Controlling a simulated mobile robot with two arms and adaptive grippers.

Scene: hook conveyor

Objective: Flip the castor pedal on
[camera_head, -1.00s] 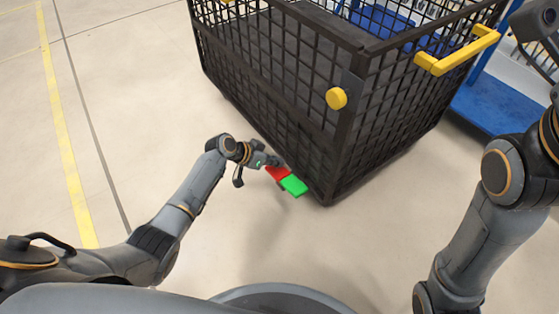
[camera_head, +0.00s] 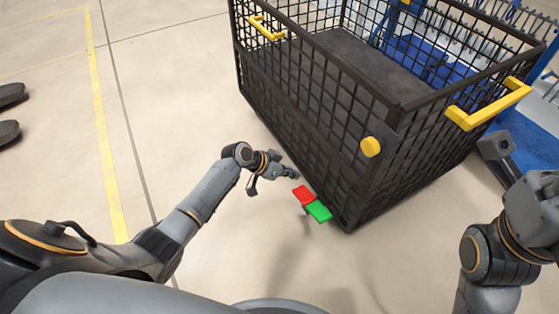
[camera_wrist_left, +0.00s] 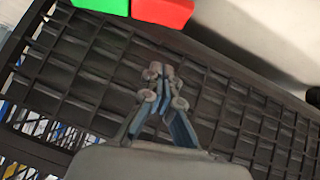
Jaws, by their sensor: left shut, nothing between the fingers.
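The castor pedal shows as a red half (camera_head: 303,195) and a green half (camera_head: 318,211) side by side, low at the near corner of the black mesh cart (camera_head: 372,185). In the left wrist view the green half (camera_wrist_left: 101,5) and red half (camera_wrist_left: 163,11) are cut off by the top edge. My left gripper (camera_head: 294,176) is shut and empty, just beyond the red half and apart from it. In the wrist view its fingertips (camera_wrist_left: 161,78) are together in front of the cart's mesh. My right arm is at the right edge; its finger state cannot be made out.
The cart has yellow handles (camera_head: 488,104) and a round yellow knob (camera_head: 371,147) near its corner. A blue structure (camera_head: 535,150) stands behind it. The floor left of the cart is clear, with a yellow line (camera_head: 103,130). Two dark rounded objects (camera_head: 9,131) sit at the left edge.

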